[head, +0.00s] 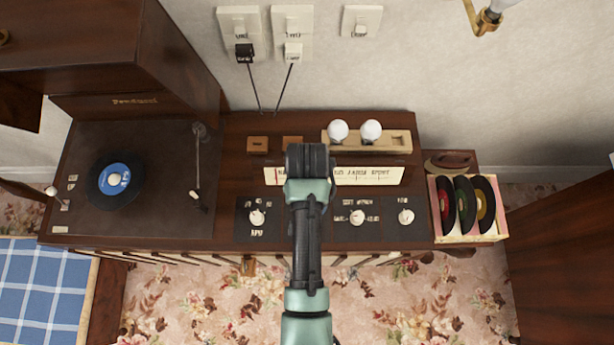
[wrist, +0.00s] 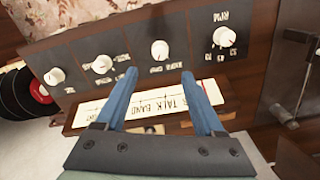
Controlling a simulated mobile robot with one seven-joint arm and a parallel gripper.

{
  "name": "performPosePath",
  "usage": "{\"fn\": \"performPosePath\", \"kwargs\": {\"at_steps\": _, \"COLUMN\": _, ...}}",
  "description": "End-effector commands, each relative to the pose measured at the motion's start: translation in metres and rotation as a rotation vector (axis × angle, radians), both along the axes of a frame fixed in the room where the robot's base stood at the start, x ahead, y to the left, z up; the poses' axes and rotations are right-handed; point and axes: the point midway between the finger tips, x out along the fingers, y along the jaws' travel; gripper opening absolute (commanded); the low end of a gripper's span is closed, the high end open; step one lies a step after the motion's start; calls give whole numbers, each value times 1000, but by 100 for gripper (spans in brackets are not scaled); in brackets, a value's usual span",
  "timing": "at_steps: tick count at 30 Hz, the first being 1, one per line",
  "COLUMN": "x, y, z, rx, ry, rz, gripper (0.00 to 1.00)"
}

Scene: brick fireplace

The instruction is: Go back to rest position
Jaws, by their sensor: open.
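My gripper shows in the wrist view (wrist: 160,92) with its two blue fingers apart and nothing between them. It is over the front of the wooden radio-record player cabinet (head: 262,128), near the pale tuning dial (wrist: 158,102). The dial also shows in the head view (head: 368,175), partly hidden behind my arm. In the head view my arm reaches up the middle of the picture, and the fingers are hidden there. White knobs (wrist: 160,50) line the control panel beyond the fingertips. I cannot tell whether a fingertip touches the cabinet.
A turntable with a blue-labelled record (head: 114,178) is at left. Two white bulbs sit in a wooden holder (head: 398,140) at the back. A box of records (head: 468,238) stands at right. Switches (head: 292,22) with hanging cords are on the wall. A dark wooden piece (head: 570,270) stands at lower right.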

Motion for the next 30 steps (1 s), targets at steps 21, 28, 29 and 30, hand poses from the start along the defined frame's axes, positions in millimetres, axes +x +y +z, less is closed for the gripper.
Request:
{"fn": "performPosePath", "kwargs": {"at_steps": 21, "x": 0, "y": 0, "z": 15, "rx": 0, "ry": 0, "rz": 1, "gripper": 70}}
{"fn": "performPosePath", "kwargs": {"at_steps": 28, "x": 30, "y": 1, "z": 36, "rx": 2, "ry": -111, "rz": 14, "gripper": 70}}
{"fn": "performPosePath", "kwargs": {"at_steps": 29, "x": 41, "y": 2, "z": 45, "rx": 2, "ry": -155, "rz": 20, "gripper": 70}}
{"fn": "performPosePath", "kwargs": {"at_steps": 30, "x": 59, "y": 2, "z": 61, "rx": 1, "ry": -228, "rz": 28, "gripper": 70}}
